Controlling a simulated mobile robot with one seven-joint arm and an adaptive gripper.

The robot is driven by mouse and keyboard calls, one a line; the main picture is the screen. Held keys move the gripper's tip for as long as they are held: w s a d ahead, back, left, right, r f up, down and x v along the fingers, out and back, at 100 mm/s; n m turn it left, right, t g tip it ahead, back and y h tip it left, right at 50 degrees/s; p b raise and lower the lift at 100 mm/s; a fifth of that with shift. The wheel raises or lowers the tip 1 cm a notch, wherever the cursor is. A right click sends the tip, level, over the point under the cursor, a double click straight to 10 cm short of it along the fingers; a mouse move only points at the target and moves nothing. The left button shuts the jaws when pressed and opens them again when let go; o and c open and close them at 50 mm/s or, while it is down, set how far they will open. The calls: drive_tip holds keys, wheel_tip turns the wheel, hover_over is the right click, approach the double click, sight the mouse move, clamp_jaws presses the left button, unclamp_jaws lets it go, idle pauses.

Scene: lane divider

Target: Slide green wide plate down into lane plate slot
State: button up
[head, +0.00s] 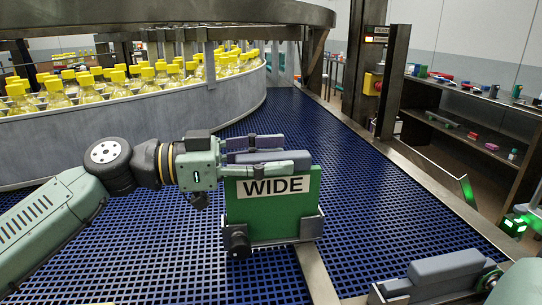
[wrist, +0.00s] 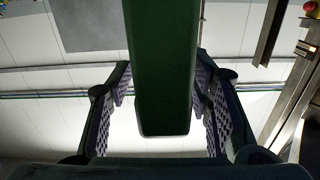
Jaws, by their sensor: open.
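The green wide plate (head: 270,213) stands upright over the blue mesh conveyor, with a white "WIDE" label near its top edge. Its lower edge sits in the grey metal bracket of the lane plate slot (head: 312,228); how deep it reaches is hidden. My gripper (head: 290,158) is at the plate's top edge, reaching in from the left with its fingers on either side. In the wrist view, the green plate (wrist: 160,75) lies between the two padded fingers of my gripper (wrist: 160,100), with a visible gap on both sides. The jaws are open.
A metal divider strip (head: 316,276) runs from the bracket toward the front. Behind, a curved grey wall (head: 120,135) borders several yellow-capped bottles (head: 90,90). A shelf (head: 470,130) stands at the right. The blue mesh conveyor (head: 370,215) is clear right of the plate.

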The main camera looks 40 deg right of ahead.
drive_tip(key=v, duration=1.2)
